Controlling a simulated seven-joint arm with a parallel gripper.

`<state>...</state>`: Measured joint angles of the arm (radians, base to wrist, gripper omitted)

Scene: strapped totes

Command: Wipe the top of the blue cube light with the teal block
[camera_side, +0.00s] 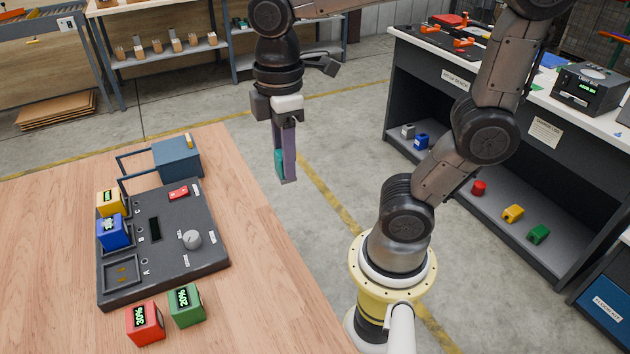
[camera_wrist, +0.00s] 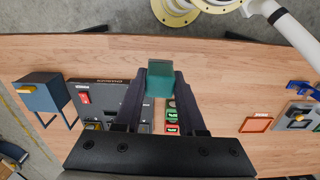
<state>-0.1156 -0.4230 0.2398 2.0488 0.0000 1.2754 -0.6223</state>
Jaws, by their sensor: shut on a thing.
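The blue cube light (camera_side: 113,232) sits in a bay on the left side of a dark control panel (camera_side: 200,262), with a lit display on its face. I cannot make it out in the wrist view. My gripper (camera_side: 287,178) is shut on the teal block (camera_side: 280,165), held in the air to the right of the panel and the blue cube, well apart from both. In the wrist view the teal block (camera_wrist: 159,79) is gripped between the two dark fingertips.
A yellow cube (camera_side: 110,203) sits in the bay behind the blue one; an empty bay (camera_side: 122,274) is in front. A red cube (camera_side: 145,325) and a green cube (camera_side: 186,305) stand on the wooden table before the panel. A blue-grey box (camera_side: 177,160) stands behind it.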

